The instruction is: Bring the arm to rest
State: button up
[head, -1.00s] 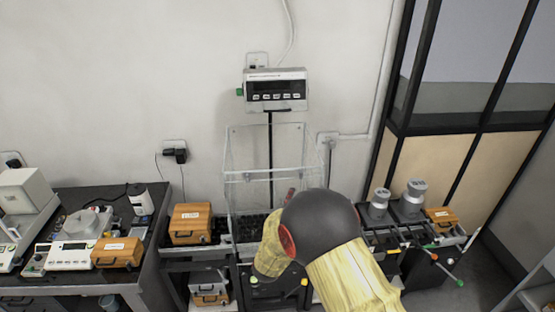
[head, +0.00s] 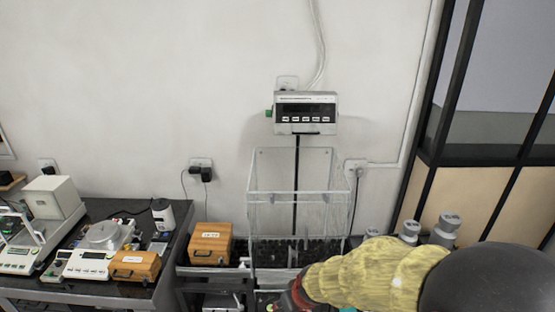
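My arm crosses the lower right of the head view, with a yellow sleeve-like cover and a large dark rounded joint. It reaches in front of the weighing table and hides part of it. My gripper is not visible in this view, so its fingers and anything in them cannot be seen.
A clear open-topped box (head: 269,199) stands on the weighing table left of my arm, with a display unit (head: 305,112) on a post behind it. A wooden case (head: 210,243) is left of it. Metal weights (head: 447,229) stand right. A dark table (head: 177,246) at left holds balances.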

jog(key=s+d+r+m+h+b, duration=0.1)
jog(key=s+d+r+m+b, duration=0.1)
jog(key=s+d+b, duration=0.5)
jog(key=s+d+r+m+t+h+b, duration=0.1)
jog(key=s+d+r+b, duration=0.4)
jog(key=s, duration=0.8)
jog(key=d+m+b, duration=0.1)
jog(key=d+b, duration=0.2)
jog(key=shift+s+d+r, duration=0.2)
jog(key=shift+s+d, duration=0.05)
jog(key=shift+s, duration=0.05)
